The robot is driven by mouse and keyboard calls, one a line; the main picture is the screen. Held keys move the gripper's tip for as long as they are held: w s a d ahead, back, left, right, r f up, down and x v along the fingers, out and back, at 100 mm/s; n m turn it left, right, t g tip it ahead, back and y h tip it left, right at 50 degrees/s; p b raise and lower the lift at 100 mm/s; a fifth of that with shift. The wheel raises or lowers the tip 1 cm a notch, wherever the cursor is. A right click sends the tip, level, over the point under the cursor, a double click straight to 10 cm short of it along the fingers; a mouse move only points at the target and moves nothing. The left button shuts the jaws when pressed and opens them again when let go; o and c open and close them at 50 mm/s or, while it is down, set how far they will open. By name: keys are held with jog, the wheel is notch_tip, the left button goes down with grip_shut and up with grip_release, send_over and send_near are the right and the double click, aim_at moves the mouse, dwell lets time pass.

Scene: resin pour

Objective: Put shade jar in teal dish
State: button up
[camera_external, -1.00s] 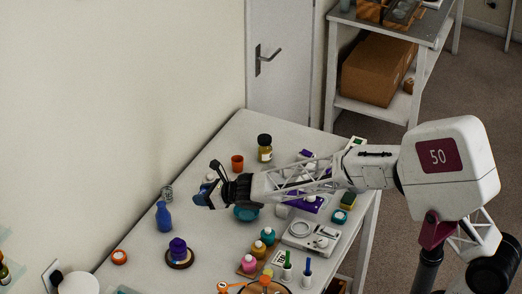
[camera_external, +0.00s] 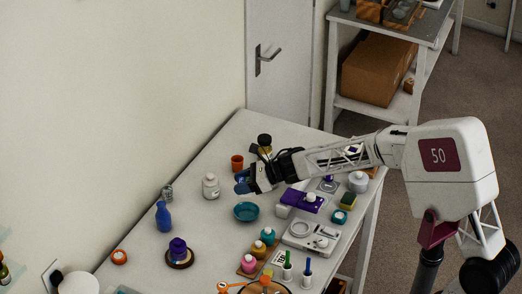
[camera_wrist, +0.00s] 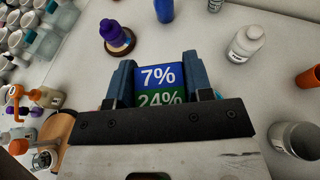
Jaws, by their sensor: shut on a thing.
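My gripper (camera_external: 244,184) is above the table, up and slightly left of the teal dish (camera_external: 246,211), which looks empty. In the wrist view its blue fingers (camera_wrist: 160,88) are shut on a blue-and-green block (camera_wrist: 158,76) marked 7% and 24%. The dish is not visible in the wrist view. I cannot tell for sure which thing is the shade jar. A white jar (camera_external: 210,186) stands left of my gripper and shows upright in the wrist view (camera_wrist: 246,43).
An orange cup (camera_external: 237,162) stands just behind my gripper. A blue bottle (camera_external: 163,217) and a purple item (camera_external: 178,247) on a round base are at the left. Small paint bottles (camera_external: 259,249) and a white device (camera_external: 311,236) crowd the front. Table between blue bottle and dish is clear.

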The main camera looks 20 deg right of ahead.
jog(key=s+d+f+n+g, duration=0.2)
jog(key=s+d+n+g, duration=0.2)
jog(key=s+d, duration=0.5)
notch_tip(320, 180, down, 8)
jog(key=d, duration=0.1)
jog(key=shift+w+r+y, duration=0.25)
jog(key=shift+w+y, duration=0.15)
jog(key=shift+w, duration=0.05)
jog(key=shift+w, duration=0.1)
send_over(244, 215)
jog(key=shift+f, duration=0.75)
jog(key=shift+f, duration=0.15)
jog(key=shift+f, duration=1.6)
jog(key=shift+f, duration=0.5)
jog(key=o, duration=1)
jog(key=shift+f, duration=0.15)
jog(key=shift+c, duration=0.2)
